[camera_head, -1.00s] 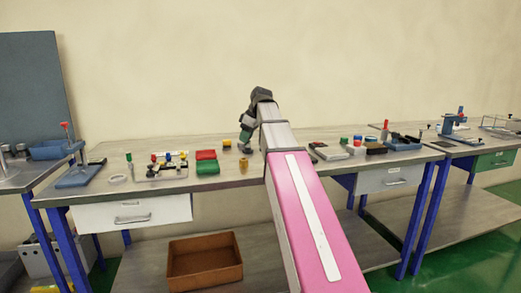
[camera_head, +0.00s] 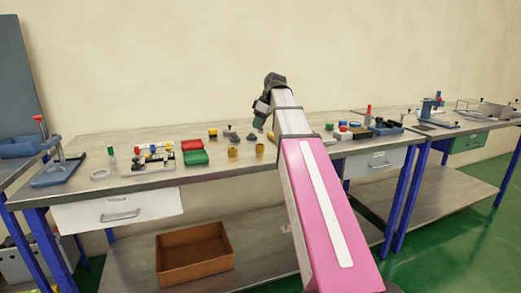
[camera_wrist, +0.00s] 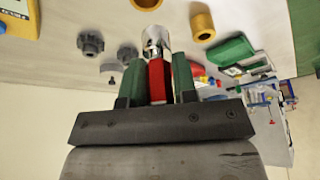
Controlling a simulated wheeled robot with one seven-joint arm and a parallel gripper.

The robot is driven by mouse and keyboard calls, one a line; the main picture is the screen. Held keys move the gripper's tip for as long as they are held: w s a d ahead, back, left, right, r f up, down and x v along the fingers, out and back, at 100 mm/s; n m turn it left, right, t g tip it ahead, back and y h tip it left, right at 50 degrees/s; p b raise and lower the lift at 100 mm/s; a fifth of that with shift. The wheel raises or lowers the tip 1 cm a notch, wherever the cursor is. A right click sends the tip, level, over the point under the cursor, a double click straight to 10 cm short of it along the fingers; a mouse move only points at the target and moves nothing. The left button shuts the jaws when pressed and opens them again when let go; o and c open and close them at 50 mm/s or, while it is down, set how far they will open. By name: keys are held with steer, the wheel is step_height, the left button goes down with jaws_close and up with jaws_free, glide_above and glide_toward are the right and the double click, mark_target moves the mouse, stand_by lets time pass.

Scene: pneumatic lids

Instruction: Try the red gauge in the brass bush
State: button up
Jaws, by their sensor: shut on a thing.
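My gripper (camera_wrist: 158,85) is shut on the red gauge (camera_wrist: 157,80), whose red handle sits between the two green fingers in the wrist view. The gauge's shiny metal end (camera_wrist: 156,42) sticks out beyond the fingertips. A brass bush (camera_wrist: 202,22) with an open bore stands apart from the gauge, to its upper right in the wrist view. A second brass-coloured piece (camera_wrist: 148,4) is cut by the top edge, near the gauge's tip. In the head view two brass-coloured pieces (camera_head: 233,152) (camera_head: 259,148) stand on the bench below my gripper (camera_head: 260,121); the gauge is too small to make out there.
Dark grey knobs (camera_wrist: 90,42) lie left of the gauge in the wrist view. Green (camera_head: 195,157) and red (camera_head: 192,145) blocks and a rack of coloured-handled pieces (camera_head: 150,167) stand further left on the bench. The bench front (camera_head: 215,175) is clear.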

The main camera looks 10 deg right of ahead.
steer(key=shift+w+r, duration=0.2)
steer(key=shift+w, duration=0.3)
steer(key=shift+f, duration=0.1)
steer(key=shift+f, duration=2.55)
steer(key=shift+f, duration=1.05)
stand_by(0.7)
steer(key=shift+r, duration=1.15)
stand_by(1.2)
steer(key=shift+r, duration=2.4)
